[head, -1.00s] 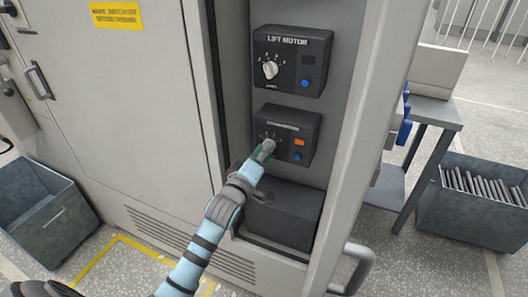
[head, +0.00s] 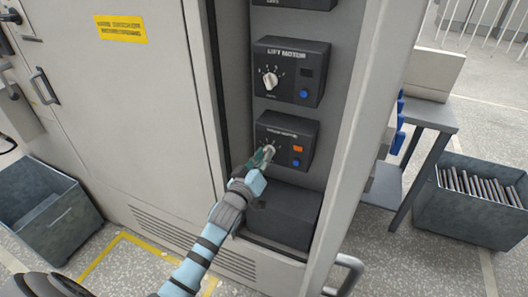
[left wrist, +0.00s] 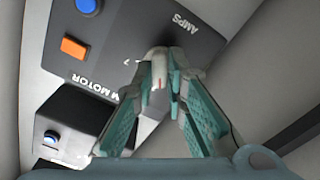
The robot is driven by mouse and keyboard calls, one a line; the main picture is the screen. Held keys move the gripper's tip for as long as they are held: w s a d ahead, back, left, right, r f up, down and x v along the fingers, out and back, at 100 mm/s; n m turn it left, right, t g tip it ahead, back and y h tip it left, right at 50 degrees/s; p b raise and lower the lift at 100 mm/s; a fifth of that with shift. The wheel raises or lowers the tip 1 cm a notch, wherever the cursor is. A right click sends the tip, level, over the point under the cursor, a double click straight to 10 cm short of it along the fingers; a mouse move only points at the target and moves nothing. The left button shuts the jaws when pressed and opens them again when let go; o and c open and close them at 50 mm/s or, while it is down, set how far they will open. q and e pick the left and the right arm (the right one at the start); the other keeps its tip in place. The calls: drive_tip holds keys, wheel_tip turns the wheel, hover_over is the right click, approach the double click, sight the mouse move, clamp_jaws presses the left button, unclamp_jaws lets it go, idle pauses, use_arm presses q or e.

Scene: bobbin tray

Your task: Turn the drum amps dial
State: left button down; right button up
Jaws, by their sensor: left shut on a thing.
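The drum motor box (head: 302,128) is dark, with a label too blurred to read in the head view. In the left wrist view the box (left wrist: 125,35) appears upside down, with "AMPS" and part of a "...M MOTOR" label showing. Its pale dial (left wrist: 158,66) has a small red mark. My left gripper (head: 264,157) reaches the box from the lower left. In the left wrist view its teal fingers (left wrist: 160,78) are shut on the dial, one on each side. The fingers hide much of the scale. My right gripper is not in view.
The lift motor box (head: 312,75), with its own white dial, is above. A plain dark box (head: 285,215) is below. The cabinet's door (head: 130,95) and right-hand frame (head: 360,130) flank the recess. Metal bins (head: 50,205) stand at both sides.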

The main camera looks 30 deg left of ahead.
use_arm(q)
drive_tip(key=shift+m+p, duration=2.15)
drive_tip(key=shift+m, duration=6.95)
drive_tip(key=c, duration=1.6)
unclamp_jaws()
drive_tip(key=s, duration=1.2)
drive_tip(key=shift+d, duration=0.35)
